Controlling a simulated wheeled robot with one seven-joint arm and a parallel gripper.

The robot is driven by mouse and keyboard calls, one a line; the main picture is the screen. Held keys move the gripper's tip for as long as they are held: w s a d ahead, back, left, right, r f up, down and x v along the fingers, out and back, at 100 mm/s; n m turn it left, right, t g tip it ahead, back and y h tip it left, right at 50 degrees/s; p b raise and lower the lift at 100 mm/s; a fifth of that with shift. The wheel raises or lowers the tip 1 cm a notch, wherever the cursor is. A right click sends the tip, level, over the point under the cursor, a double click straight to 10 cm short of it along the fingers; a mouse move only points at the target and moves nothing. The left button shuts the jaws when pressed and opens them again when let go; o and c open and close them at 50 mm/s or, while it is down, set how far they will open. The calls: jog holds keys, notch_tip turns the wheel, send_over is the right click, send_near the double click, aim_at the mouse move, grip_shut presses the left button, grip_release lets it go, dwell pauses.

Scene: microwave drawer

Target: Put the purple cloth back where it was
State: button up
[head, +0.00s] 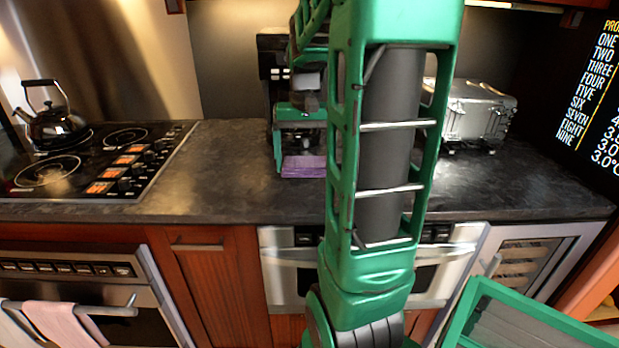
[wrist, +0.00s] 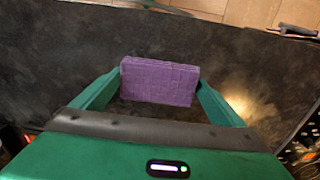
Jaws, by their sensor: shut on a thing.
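The purple cloth (head: 304,167) is a folded, blocky bundle in the head view, low over the dark counter (head: 233,160), in front of the black appliance. In the wrist view the cloth (wrist: 160,82) sits between the two green fingers. My gripper (head: 302,152) is shut on the cloth, with a finger at each side; it also fills the lower part of the wrist view (wrist: 157,88). I cannot tell whether the cloth touches the counter. My upright arm hides part of the counter to its right.
A black appliance (head: 272,65) stands behind my gripper. A metal box (head: 475,112) stands on the counter at right. A stove (head: 88,163) with a kettle (head: 52,124) is at left. A pink towel (head: 64,322) hangs on the oven handle. The counter between stove and gripper is clear.

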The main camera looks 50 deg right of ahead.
aim_at(314, 160)
jog(key=shift+s+d+f, duration=0.25)
jog(key=shift+d+f, duration=0.2)
jog(key=shift+d, duration=0.15)
jog(key=shift+s+d+f, duration=0.25)
jog(key=shift+d+f, duration=0.15)
jog(key=shift+d, duration=0.2)
jog(key=shift+f, duration=1.95)
jog(key=shift+s+f, duration=0.1)
jog(key=shift+f, duration=0.05)
jog(key=o, duration=0.9)
notch_tip(314, 160, up, 12)
jog(key=shift+f, duration=0.1)
jog(key=s+a+f+n, duration=0.1)
jog(key=s+a+f, duration=0.2)
jog(key=s+a, duration=0.1)
jog(key=s+a+f+n, duration=0.1)
jog(key=s+a+f, duration=0.2)
jog(key=s+a, duration=0.2)
jog(key=s+a+f+n, duration=0.1)
jog(key=s+a+f, duration=0.3)
jog(key=a, duration=0.4)
jog(key=shift+s, duration=0.35)
jog(key=shift+d, duration=0.1)
